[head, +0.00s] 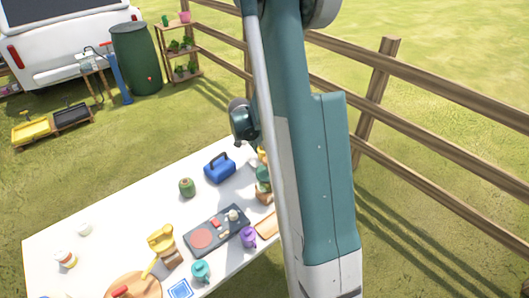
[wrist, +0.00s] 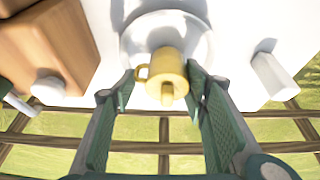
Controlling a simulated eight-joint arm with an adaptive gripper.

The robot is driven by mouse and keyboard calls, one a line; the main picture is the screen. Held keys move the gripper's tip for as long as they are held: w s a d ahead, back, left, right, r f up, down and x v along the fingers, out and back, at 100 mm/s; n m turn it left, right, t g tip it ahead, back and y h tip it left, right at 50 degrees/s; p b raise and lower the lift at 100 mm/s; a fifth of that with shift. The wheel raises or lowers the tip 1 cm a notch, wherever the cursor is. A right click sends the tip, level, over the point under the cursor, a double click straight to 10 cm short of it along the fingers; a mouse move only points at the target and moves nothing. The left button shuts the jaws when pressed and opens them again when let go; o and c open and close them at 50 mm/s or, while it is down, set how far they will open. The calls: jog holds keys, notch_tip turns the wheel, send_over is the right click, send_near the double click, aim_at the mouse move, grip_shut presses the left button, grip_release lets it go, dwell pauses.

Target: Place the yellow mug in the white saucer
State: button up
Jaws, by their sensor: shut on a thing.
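The yellow mug (wrist: 168,66) is between the two fingers of my gripper (wrist: 162,82) in the wrist view, and the gripper is shut on it. The mug's handle points left, beside the left finger. The white saucer (wrist: 136,38) shows around and behind the mug, so the mug is in front of its lower middle part. I cannot tell whether the mug touches the saucer. In the head view my arm hides most of the gripper area, and I cannot make out the saucer there.
A wooden box (wrist: 40,45) stands left of the saucer, and a white cylinder (wrist: 272,76) lies to its right. On the white table (head: 110,230) are a blue toolbox (head: 219,168), a dark hotplate (head: 217,231) and a purple mug (head: 248,236). A wooden fence (head: 440,85) runs behind.

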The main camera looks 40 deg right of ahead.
jog(key=shift+f, duration=0.15)
jog(key=o, duration=0.9)
jog(key=p+v, duration=0.1)
jog(key=v, duration=1.1)
jog(key=shift+r+p, duration=0.25)
jog(key=shift+p, duration=0.1)
